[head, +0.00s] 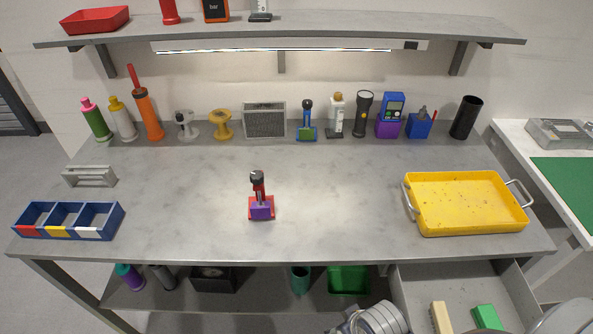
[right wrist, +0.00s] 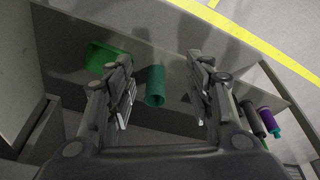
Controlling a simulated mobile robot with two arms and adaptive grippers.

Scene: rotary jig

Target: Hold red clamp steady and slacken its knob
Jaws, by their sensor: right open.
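The red clamp (head: 251,212) stands upright near the middle of the table, with a purple block at its front and a red upright post. A black knob (head: 257,176) sits at its top. No gripper is near it in the head view. My right gripper (right wrist: 160,62) is open and empty in the right wrist view, pointing at the lower shelf below the tabletop. A green cup (right wrist: 156,87) shows between its fingers, farther off. My left gripper is in neither view.
A similar blue and green clamp (head: 306,133) stands in the back row among bottles and tools. A yellow tray (head: 465,228) is at right, a blue divided bin (head: 117,222) at left. An open drawer (head: 460,290) juts out at front right. Table around the red clamp is clear.

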